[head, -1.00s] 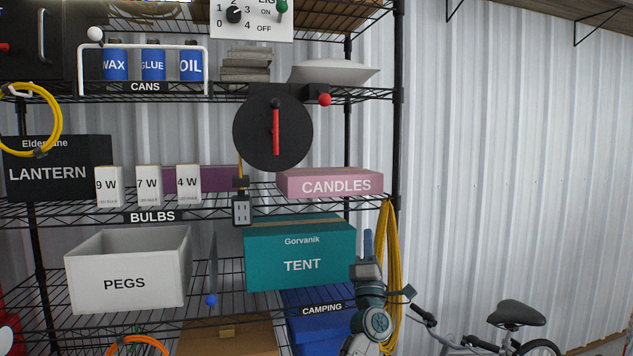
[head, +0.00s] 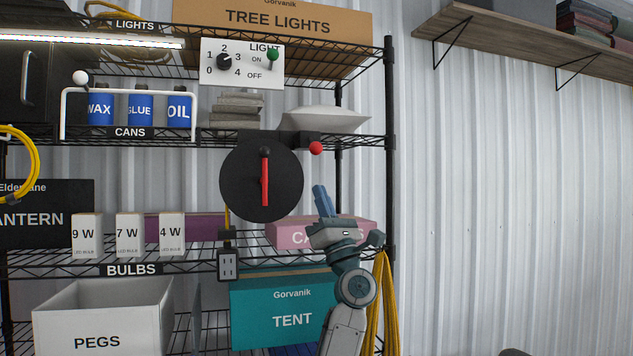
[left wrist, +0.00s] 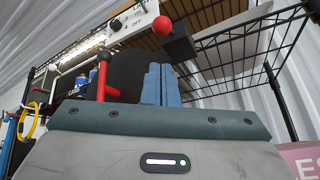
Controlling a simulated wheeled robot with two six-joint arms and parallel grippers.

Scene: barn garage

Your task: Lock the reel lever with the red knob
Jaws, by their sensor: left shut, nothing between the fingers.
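The reel is a black disc (head: 240,190) on the front of the shelf rack, with an upright red bar (head: 265,182) on its face. The red knob (head: 316,148) sits at the disc's upper right, beside a dark block under the shelf edge. In the left wrist view the red knob (left wrist: 162,25) stands at the end of a black block (left wrist: 181,46), beyond the fingertips. My left gripper (head: 322,200) is shut and empty, its blue fingers pointing up, below the red knob and apart from it. The fingers (left wrist: 160,84) hide part of the disc. My right gripper is out of view.
A pink candles box (head: 285,236) is partly behind my left gripper, with a teal tent box (head: 270,315) below. A switch panel (head: 242,63) is above the reel. Yellow hose (head: 382,300) hangs at the rack's right post.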

